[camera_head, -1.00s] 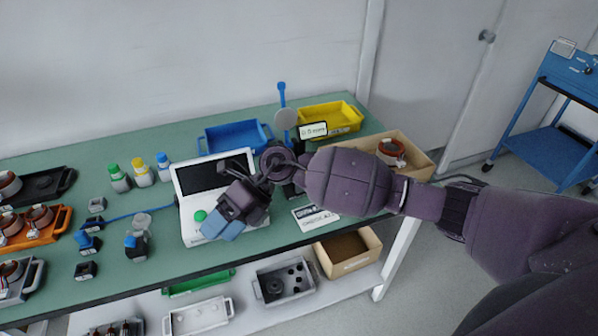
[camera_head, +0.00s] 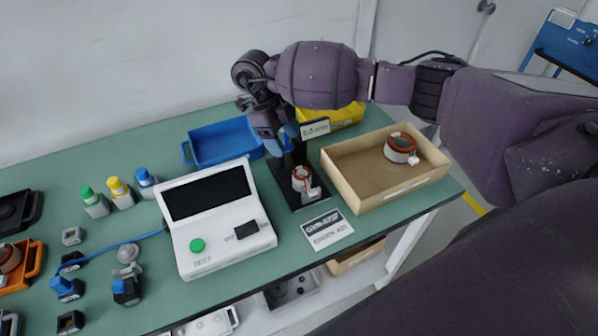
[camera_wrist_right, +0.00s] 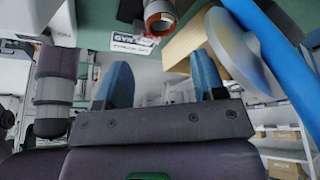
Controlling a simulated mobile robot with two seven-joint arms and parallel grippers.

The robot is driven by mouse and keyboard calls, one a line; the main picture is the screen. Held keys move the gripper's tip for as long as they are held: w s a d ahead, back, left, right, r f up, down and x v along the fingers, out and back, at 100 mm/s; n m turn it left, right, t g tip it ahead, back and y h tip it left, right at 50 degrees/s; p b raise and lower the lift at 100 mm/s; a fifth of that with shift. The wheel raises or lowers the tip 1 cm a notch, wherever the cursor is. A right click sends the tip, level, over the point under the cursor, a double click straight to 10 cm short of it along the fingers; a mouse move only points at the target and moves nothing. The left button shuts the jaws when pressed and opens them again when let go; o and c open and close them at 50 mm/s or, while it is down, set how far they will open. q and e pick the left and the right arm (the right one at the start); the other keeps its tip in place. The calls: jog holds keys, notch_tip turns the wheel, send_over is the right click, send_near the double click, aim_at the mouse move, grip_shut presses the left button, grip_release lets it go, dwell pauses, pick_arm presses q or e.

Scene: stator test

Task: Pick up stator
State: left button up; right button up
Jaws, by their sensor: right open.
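A stator (camera_head: 302,179) with a reddish-brown top and light wrapping stands upright in a black fixture (camera_head: 282,184) on the green table. It also shows at the top of the right wrist view (camera_wrist_right: 159,16), beyond the fingertips and apart from them. Another stator (camera_head: 400,148) lies in a cardboard box (camera_head: 352,172) to the right. My right gripper (camera_head: 281,140) is open and empty, its blue fingers pointing down just above and behind the fixture in the head view. Its two fingers also show in the right wrist view (camera_wrist_right: 162,72). My left gripper is out of view.
A white tester (camera_head: 215,222) stands left of the fixture. A blue bin (camera_head: 222,144) and a yellow bin (camera_head: 345,118) stand behind. A printed label plate (camera_head: 327,229) lies in front.

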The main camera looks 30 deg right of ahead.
aim_at(301, 172)
jog(key=shift+x, duration=5.25)
jog(key=shift+s+d+r, duration=0.1)
jog(key=c, duration=0.7)
jog(key=shift+p, duration=0.3)
jog(key=shift+c, duration=0.2)
